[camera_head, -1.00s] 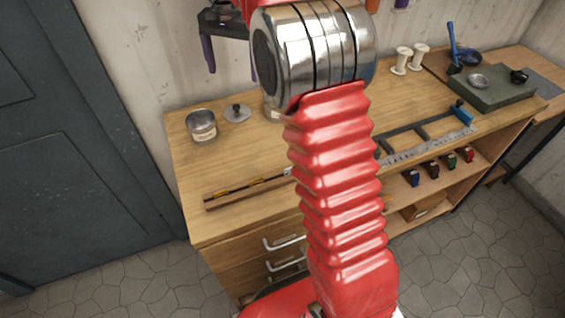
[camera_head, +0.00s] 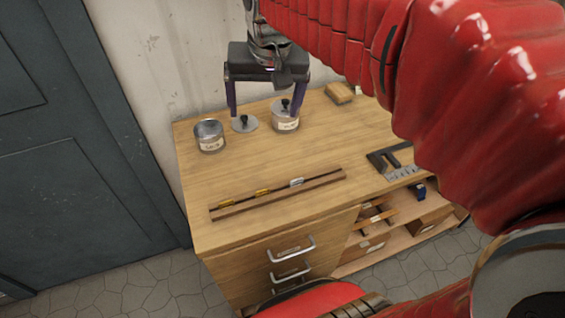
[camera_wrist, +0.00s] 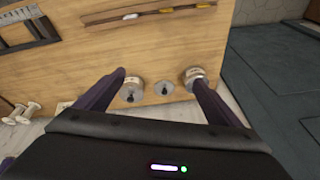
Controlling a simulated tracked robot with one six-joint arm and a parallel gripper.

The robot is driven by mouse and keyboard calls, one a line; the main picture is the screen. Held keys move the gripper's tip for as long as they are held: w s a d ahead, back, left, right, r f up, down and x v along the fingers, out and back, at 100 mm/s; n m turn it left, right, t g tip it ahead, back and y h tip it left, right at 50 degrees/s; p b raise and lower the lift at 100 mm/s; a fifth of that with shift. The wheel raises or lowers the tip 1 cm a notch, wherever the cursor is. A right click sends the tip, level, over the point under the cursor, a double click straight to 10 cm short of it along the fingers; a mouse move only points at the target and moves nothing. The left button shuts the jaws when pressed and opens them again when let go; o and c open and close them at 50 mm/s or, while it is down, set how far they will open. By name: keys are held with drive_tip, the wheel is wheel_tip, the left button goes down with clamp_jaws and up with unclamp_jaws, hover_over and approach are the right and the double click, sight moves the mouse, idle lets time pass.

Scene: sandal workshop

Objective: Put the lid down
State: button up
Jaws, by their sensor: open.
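A round grey lid with a dark knob (camera_head: 240,126) lies flat on the wooden bench top, between two tins. An open, uncovered tin (camera_head: 209,141) stands to its left. A second tin (camera_head: 286,124) to its right has a similar knobbed lid on top. My gripper (camera_head: 263,114) is open and empty, its purple fingers spread above the back of the bench. The wrist view also shows the loose lid (camera_wrist: 164,92) and the lidded tin (camera_wrist: 133,94) between the fingers; one finger partly hides the open tin (camera_wrist: 195,73).
A wooden rack with small coloured pieces (camera_head: 230,209) lies near the front of the bench (camera_head: 215,180). A dark frame (camera_head: 392,160) is at the right, a wooden block (camera_head: 340,93) at the back. The wall stands close behind. Bare bench lies between tins and rack.

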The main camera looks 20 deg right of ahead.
drive_tip(key=s+f+n+t, duration=0.1)
drive_tip(key=s+f, duration=0.2)
drive_tip(key=s, duration=0.4)
drive_tip(key=s+f+n+t, duration=0.1)
drive_tip(key=s+f, duration=0.3)
drive_tip(key=s, duration=0.4)
drive_tip(key=shift+f+n, duration=0.15)
drive_tip(key=shift+n, duration=0.55)
